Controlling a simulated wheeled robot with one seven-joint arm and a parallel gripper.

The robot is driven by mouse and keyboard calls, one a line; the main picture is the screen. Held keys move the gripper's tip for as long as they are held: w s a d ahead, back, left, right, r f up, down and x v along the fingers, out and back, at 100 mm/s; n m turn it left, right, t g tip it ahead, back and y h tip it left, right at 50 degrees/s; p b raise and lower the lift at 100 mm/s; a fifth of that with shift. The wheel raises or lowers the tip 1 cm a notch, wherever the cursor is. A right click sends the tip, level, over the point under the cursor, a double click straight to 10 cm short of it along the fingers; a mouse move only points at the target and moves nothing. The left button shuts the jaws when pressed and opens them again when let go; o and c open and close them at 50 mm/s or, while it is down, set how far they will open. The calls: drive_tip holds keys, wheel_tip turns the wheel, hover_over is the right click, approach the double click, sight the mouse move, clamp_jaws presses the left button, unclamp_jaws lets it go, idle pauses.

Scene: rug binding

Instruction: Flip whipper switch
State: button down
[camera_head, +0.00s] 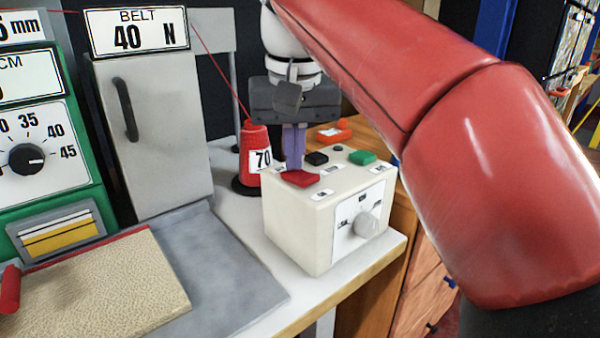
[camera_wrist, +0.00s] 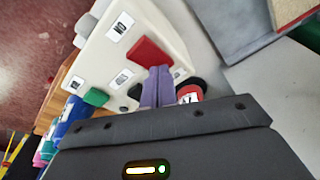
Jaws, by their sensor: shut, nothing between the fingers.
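A cream control box (camera_head: 298,236) stands on the white worktop, with several coloured switches on top. A red rocker switch (camera_head: 300,179) is at the near left, a black one (camera_head: 316,158) behind it, and a green one (camera_head: 362,157) at the right. The small labels beside them are too blurred to read, so I cannot tell which is the whipper switch. My gripper (camera_head: 293,163) is shut and empty, pointing down at the red switch's far edge. In the wrist view the fingertips (camera_wrist: 159,72) overlap the edge of the red switch (camera_wrist: 149,52); contact is unclear.
A red thread cone (camera_head: 256,140) marked 70 stands close behind the box's left side. A grey cabinet (camera_head: 158,130) labelled BELT 40 N and a green machine (camera_head: 75,140) stand to the left. A beige rug piece (camera_head: 100,285) lies in front. The worktop edge is close on the right.

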drive_tip(key=shift+r+p, duration=1.45)
drive_tip(key=shift+r, duration=2.1)
drive_tip(key=shift+s, duration=0.1)
